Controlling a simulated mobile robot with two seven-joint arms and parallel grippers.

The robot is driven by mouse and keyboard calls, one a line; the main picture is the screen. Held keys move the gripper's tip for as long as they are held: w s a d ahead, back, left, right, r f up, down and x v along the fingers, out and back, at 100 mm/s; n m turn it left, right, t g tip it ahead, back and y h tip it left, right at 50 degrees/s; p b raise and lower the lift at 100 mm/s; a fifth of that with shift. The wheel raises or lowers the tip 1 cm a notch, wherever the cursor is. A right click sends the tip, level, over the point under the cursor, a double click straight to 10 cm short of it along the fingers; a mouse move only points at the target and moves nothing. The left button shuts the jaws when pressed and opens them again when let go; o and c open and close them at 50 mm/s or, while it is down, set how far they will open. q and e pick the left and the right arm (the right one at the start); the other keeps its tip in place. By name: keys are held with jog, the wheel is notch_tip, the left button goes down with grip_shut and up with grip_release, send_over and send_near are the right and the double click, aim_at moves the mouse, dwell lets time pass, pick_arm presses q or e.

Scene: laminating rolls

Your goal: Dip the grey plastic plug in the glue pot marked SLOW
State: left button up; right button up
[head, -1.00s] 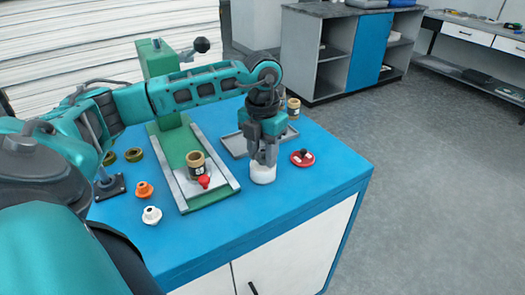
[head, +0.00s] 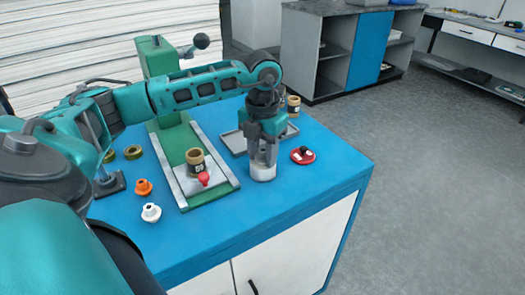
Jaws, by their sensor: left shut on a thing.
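My left gripper (head: 263,160) is shut, pointing straight down at a white pot (head: 263,175) near the table's right side. A small grey thing (head: 262,165), which looks like the grey plastic plug, shows at its fingertips, at the pot's mouth. The fingers hide most of it, and I cannot tell how deep it sits. No marking on this pot can be read. My right gripper is not in view.
An orange plug (head: 144,187) and a white plug (head: 151,212) lie at the left. A red disc with a black knob (head: 303,156) lies right of the pot. A grey tray (head: 234,143) and another jar (head: 293,105) are behind. The table's front right is clear.

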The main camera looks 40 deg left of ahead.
pick_arm(q)
jog(key=shift+r, duration=0.1)
jog(key=shift+r+p, duration=2.75)
jog(key=shift+r, duration=0.65)
